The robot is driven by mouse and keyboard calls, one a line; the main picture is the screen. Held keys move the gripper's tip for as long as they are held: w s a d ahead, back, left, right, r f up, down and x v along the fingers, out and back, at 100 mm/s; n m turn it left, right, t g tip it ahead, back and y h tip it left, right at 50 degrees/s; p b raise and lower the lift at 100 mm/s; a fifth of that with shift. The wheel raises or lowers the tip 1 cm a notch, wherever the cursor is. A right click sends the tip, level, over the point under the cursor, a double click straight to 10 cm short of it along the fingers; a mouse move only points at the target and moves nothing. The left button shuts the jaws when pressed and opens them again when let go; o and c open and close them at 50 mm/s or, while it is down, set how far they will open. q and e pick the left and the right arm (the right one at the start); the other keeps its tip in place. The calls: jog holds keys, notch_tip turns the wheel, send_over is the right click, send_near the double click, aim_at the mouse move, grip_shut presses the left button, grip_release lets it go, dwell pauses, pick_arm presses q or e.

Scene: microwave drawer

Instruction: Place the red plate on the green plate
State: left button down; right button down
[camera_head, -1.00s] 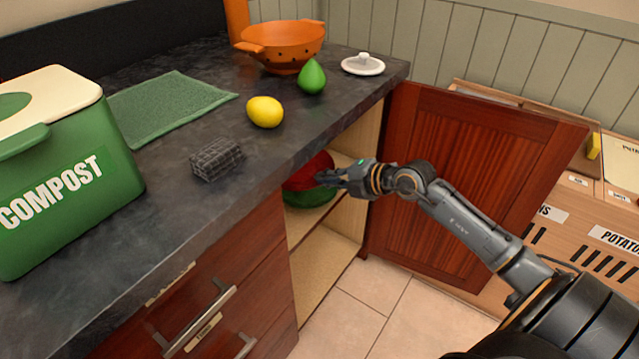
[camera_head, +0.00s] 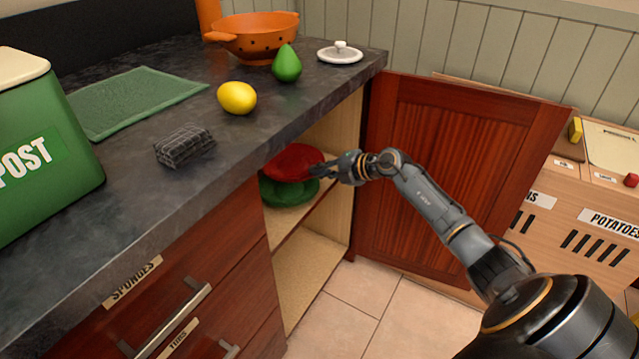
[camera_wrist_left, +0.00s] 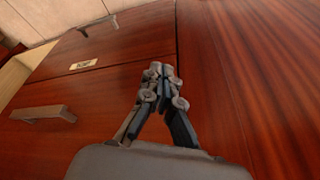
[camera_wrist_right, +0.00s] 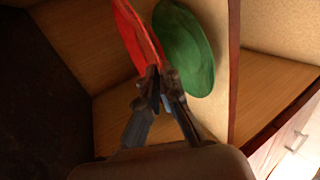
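The red plate (camera_head: 293,160) is inside the open cabinet, over the green plate (camera_head: 288,194), which sits on the cabinet's upper shelf. In the right wrist view the red plate (camera_wrist_right: 138,36) is tilted relative to the green plate (camera_wrist_right: 185,48). A gap shows between them, narrowing toward my fingertips; I cannot tell whether they touch. My right gripper (camera_head: 316,171) is shut on the red plate's near right rim. My left gripper (camera_wrist_left: 159,72) shows only in its wrist view, shut and empty in front of reddish wooden cabinet fronts.
The open cabinet door (camera_head: 455,175) stands behind my right arm. The counter (camera_head: 130,190) above holds a lemon (camera_head: 237,98), a green pear (camera_head: 287,64), an orange colander (camera_head: 258,38) and a compost bin (camera_head: 50,150). The lower shelf (camera_head: 305,268) is empty.

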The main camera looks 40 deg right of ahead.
notch_tip(320, 180, down, 3)
jog(key=shift+r+b, duration=0.1)
jog(key=shift+b, duration=0.55)
jog(key=shift+w+d+f, duration=0.1)
jog(key=shift+f, duration=0.1)
jog(key=shift+f, duration=0.25)
jog(key=c, duration=1.5)
grip_release()
jog(key=shift+f, duration=0.1)
